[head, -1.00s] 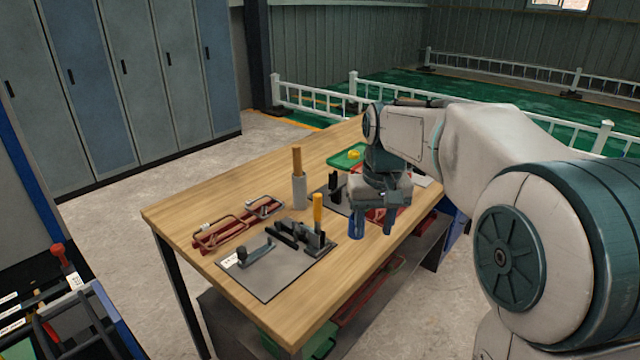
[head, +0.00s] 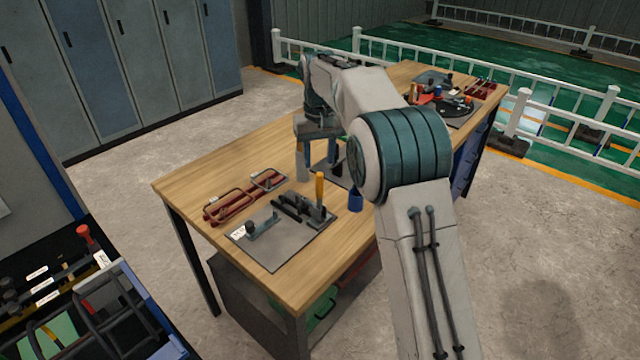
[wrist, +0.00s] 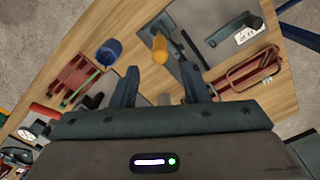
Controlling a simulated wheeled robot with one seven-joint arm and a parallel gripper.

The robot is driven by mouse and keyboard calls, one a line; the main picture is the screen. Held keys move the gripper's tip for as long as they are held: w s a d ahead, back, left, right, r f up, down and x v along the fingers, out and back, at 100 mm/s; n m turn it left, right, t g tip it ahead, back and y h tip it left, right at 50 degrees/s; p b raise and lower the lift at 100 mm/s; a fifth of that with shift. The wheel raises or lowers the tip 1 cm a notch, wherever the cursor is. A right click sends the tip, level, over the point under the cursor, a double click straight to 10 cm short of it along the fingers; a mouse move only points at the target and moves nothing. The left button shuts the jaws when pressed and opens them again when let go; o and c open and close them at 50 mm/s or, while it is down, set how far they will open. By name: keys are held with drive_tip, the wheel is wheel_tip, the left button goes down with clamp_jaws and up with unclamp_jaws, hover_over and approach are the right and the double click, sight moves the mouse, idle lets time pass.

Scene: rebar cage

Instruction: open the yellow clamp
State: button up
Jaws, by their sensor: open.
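The yellow clamp shows an upright yellow handle (head: 320,187) on a dark body, on a grey plate (head: 275,252) on the wooden bench. In the wrist view the yellow handle (wrist: 160,47) appears beyond the gap between the fingers. My gripper (head: 322,156) points down behind the clamp in the head view, apart from it. In the wrist view my gripper (wrist: 160,78) has its fingers spread, with nothing held between them. My arm hides part of the bench behind.
A grey cylinder (head: 302,167) stands close by the gripper. A blue cup (head: 356,201) stands right of the clamp. Red frames (head: 230,207) lie to the left. A black clamp (head: 262,229) shares the plate. The bench's left front corner is clear.

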sight(319, 184)
wheel_tip(319, 184, down, 9)
drive_tip(key=shift+f, duration=0.1)
idle(0.3)
clamp_jaws()
